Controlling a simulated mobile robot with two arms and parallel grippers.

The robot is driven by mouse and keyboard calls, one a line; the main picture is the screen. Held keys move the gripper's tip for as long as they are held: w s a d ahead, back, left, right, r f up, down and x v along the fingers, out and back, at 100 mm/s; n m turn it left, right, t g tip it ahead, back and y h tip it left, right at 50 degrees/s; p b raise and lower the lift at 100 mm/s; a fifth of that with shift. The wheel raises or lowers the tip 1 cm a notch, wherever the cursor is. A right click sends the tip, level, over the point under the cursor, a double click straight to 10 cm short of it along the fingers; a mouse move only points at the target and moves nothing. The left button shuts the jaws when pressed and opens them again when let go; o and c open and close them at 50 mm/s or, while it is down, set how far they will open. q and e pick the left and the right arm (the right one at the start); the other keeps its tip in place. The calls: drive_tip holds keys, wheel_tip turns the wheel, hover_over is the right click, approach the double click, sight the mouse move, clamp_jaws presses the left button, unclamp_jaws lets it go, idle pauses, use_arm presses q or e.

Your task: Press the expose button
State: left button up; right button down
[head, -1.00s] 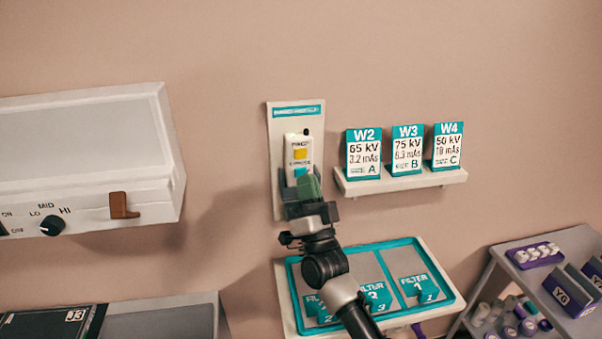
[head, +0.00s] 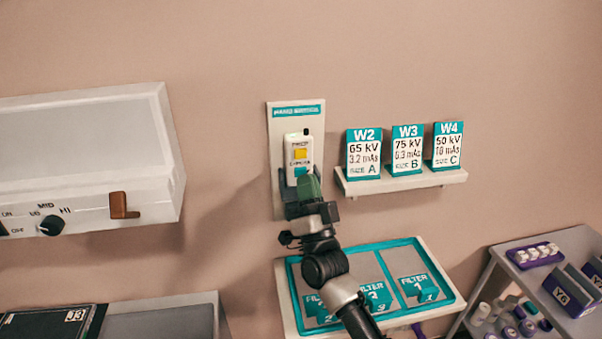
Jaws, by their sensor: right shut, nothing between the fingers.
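A white hand switch (head: 298,142) hangs on a pale panel (head: 282,118) on the wall. It has a yellow upper button (head: 300,154) and a teal lower button, the expose button (head: 300,171), whose label is small and blurred. My right gripper (head: 309,184) is shut and empty, its green-tipped fingers just below the teal button and partly in front of the lower part of the switch. I cannot tell whether the fingertips touch the button. My left gripper is not in view.
A small shelf (head: 400,184) with cards W2, W3 and W4 is right of the panel. A teal-edged filter tray (head: 388,262) lies below, under my right arm. A white light box (head: 80,150) is at left, and a grey rack (head: 545,262) at right.

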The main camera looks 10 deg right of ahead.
drive_tip(key=shift+w, duration=0.1)
drive_tip(key=shift+w, duration=0.3)
drive_tip(key=shift+w+b, duration=0.4)
drive_tip(key=shift+b, duration=0.2)
idle(0.3)
drive_tip(key=shift+s, duration=0.1)
drive_tip(key=shift+s+p, duration=0.45)
drive_tip(key=shift+s, duration=0.3)
drive_tip(key=s+p, duration=0.2)
drive_tip(key=s, duration=0.3)
idle(0.4)
